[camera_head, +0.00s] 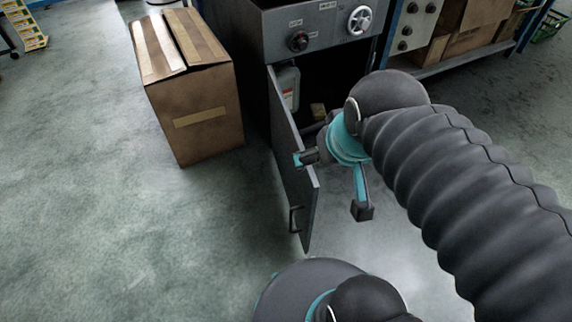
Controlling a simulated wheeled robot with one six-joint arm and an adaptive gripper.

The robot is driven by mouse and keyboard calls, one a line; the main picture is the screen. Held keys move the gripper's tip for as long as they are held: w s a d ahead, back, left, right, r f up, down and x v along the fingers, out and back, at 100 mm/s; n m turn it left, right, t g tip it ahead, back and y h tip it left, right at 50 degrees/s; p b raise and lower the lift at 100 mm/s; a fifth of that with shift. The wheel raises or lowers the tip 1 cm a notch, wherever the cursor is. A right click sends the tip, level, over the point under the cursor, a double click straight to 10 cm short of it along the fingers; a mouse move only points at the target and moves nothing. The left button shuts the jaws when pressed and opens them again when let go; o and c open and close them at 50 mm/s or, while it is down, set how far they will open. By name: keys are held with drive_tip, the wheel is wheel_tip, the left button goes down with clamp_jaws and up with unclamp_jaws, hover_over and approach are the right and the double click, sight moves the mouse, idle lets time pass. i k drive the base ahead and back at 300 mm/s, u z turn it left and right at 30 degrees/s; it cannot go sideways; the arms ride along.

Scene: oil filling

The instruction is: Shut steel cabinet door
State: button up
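The steel cabinet (323,32) stands at the top centre, with a dark lower compartment. Its grey door (290,150) is wide open and swung out towards me, hinged at its far end. The outer face shows on the left, with a dark handle (294,219) near the free end. My gripper (301,159) is at the door's upper edge, on the inner side, and its teal tip overlaps the edge in the picture. I cannot tell whether it touches the door. The fingers are too small to tell open from shut.
A cardboard box (205,110) stands on the floor left of the door. A canister (288,85) and a small light-brown item (318,111) are inside the cabinet. A shelf (466,62) stands at the right. The floor left of the door's free end is clear.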

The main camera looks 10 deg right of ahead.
sight(302, 188)
drive_tip(key=z, duration=0.45)
drive_tip(key=k, duration=0.9)
drive_tip(key=u, duration=0.25)
drive_tip(key=i, duration=0.45)
drive_tip(key=u, duration=0.1)
